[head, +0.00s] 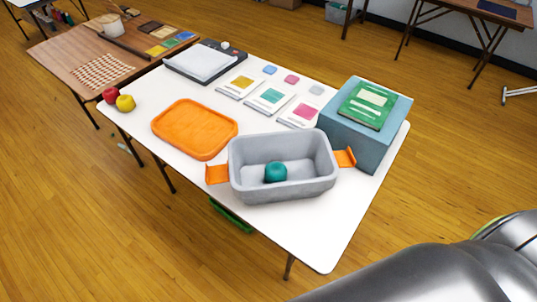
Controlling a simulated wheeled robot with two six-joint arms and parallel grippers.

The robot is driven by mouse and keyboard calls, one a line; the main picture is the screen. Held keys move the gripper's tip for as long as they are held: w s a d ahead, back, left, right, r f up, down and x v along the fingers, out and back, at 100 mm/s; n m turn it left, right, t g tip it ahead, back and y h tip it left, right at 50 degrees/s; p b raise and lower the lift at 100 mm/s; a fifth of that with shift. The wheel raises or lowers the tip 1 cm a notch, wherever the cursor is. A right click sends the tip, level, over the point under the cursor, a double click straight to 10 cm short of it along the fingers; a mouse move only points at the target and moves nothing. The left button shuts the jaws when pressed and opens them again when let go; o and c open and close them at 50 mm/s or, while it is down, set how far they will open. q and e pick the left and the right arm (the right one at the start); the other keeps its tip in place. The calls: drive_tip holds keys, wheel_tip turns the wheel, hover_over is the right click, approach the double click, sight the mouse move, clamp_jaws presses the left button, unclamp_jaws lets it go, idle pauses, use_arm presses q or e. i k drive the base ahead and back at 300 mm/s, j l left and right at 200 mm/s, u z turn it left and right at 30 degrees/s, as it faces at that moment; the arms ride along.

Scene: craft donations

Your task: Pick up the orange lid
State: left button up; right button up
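The orange lid (195,128) is a shallow rounded rectangle lying on the white table, left of the grey bin. The grey bin (283,186) stands open at the table's near side, with orange handles (217,173) at its left and right ends. A teal ball (276,172) lies inside it. The lid and the bin are close together. Neither of my grippers shows. A silver part of my arm fills the lower right corner.
A blue-grey box (347,134) with a green book (368,104) on top stands at the right. Several cards (270,97) lie behind the bin, and a grey-black device (204,61) sits at the back left. Red (111,95) and yellow (125,103) balls sit at the left edge. The near right corner is clear.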

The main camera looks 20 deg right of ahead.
sight(199, 131)
drive_tip(key=i+j+z, duration=0.1)
drive_tip(key=i+j, duration=0.15)
drive_tip(key=i+j+z, duration=0.15)
drive_tip(key=j, duration=0.35)
drive_tip(key=i+j+z, duration=0.1)
drive_tip(key=i+j, duration=0.15)
drive_tip(key=j, duration=0.15)
